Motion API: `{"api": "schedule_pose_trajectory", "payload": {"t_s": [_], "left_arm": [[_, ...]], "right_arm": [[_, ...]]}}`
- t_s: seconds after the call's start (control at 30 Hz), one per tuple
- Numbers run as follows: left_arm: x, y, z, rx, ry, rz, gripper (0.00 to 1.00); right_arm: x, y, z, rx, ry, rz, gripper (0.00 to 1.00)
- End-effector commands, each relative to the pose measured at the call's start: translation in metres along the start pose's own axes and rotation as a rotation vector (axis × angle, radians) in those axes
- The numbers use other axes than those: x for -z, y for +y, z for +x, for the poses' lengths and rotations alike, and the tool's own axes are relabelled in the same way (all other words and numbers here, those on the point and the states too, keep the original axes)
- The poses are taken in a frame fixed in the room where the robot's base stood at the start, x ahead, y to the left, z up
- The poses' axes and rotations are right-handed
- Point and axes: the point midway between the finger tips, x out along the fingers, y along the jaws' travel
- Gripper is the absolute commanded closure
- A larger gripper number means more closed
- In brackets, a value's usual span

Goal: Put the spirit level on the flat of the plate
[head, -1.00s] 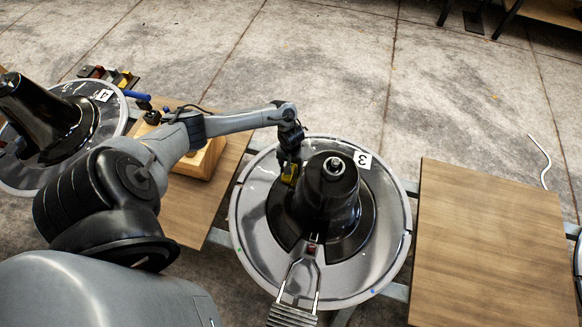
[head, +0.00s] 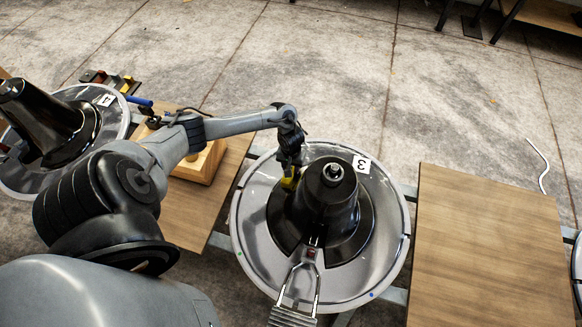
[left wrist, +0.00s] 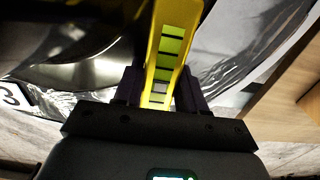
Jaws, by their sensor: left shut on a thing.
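The spirit level is yellow with green vial windows and shows large in the left wrist view (left wrist: 172,48). In the left wrist view my left gripper (left wrist: 160,92) has a dark finger on each side of the level. The plate (head: 257,215) is a round metal disc marked 3, lying under the gripper. I cannot tell whether the level touches the plate. My right gripper is out of view.
A black cone (head: 328,200) stands on the plate, with a metal footrest (head: 297,295) at its front. A wooden board (head: 490,245) lies to the right. Another plate with a cone (head: 45,125) is at the left. A wooden block (head: 200,163) sits between them.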

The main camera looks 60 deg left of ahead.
Motion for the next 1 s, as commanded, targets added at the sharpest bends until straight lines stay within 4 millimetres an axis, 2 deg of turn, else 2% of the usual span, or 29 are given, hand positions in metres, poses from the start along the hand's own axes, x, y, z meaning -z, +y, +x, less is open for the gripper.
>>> {"api": "schedule_pose_trajectory", "payload": {"t_s": [0.03,0.2,0.57,0.77,1.0], "left_arm": [[0.001,0.0,-0.016,-0.001,0.002,0.0,1.0],[0.001,0.0,-0.045,-0.001,0.001,0.001,1.0],[0.005,0.005,-0.087,-0.002,0.002,0.0,1.0],[0.024,0.03,-0.115,-0.007,0.003,0.001,1.0],[0.047,0.079,-0.162,-0.003,0.006,0.037,1.0]], "right_arm": [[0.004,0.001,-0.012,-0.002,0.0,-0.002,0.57],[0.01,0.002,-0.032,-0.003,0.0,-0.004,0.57],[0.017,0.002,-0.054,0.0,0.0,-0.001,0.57],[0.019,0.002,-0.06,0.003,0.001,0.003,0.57],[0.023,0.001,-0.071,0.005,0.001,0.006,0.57]]}}
